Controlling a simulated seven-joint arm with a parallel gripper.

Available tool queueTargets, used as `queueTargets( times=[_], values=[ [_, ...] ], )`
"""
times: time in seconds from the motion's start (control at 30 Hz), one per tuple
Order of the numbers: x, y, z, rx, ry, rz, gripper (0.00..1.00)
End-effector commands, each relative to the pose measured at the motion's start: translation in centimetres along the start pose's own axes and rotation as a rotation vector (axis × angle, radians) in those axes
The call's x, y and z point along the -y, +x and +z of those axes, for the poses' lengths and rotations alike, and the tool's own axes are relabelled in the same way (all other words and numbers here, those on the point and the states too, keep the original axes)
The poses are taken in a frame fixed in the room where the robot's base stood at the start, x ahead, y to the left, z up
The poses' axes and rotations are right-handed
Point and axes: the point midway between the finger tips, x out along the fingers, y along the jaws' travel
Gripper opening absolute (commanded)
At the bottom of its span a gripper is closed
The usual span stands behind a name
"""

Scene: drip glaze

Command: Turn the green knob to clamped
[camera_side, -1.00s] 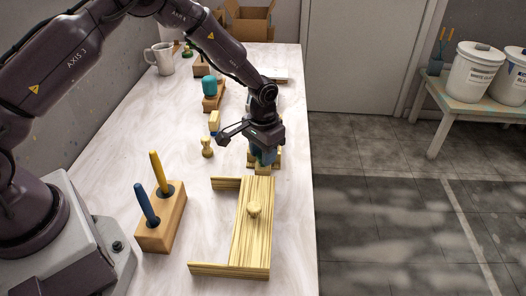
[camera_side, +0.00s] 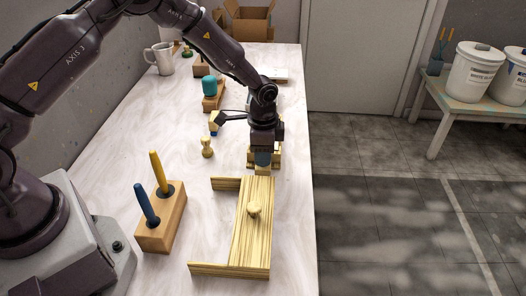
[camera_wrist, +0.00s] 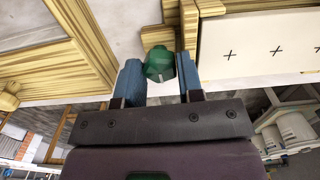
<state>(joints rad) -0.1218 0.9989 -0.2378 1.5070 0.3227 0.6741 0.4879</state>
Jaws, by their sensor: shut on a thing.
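The green knob (camera_wrist: 158,64) shows in the wrist view between the two blue fingers of my gripper (camera_wrist: 160,72). It has a faceted side and a pale mark on it. My gripper is shut on the knob. In the side view my gripper (camera_side: 264,158) points down onto a yellow striped wooden fixture (camera_side: 278,158), and the knob is hidden there by the fingers. Part of the fixture's wood (camera_wrist: 185,30) also shows behind the knob in the wrist view. I cannot read any clamped marking.
A striped wooden drawer-like frame with a round handle (camera_side: 254,210) lies just in front. A block with blue and yellow sticks (camera_side: 160,232) stands left. A small wooden peg (camera_side: 207,147) and a teal-topped block (camera_side: 209,88) stand left of my gripper. The table's right edge is close.

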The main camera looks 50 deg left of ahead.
Motion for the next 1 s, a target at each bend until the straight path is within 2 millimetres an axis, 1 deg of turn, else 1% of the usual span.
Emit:
queueTargets(
  times=[0.23,0.63,0.67,0.7,0.77,1.0],
  values=[
    [-0.03,-0.08,0.04,0.003,0.046,0.001,0.11],
    [-0.03,-0.09,0.04,0.003,0.052,0.001,0.11],
    [-0.03,-0.09,0.04,0.003,0.052,0.001,0.39],
    [-0.02,-0.09,0.03,0.002,0.052,0.000,0.48],
    [-0.02,-0.08,0.03,0.002,0.051,0.000,0.60],
    [-0.01,-0.04,0.02,0.001,0.049,0.000,0.60]
  ],
)
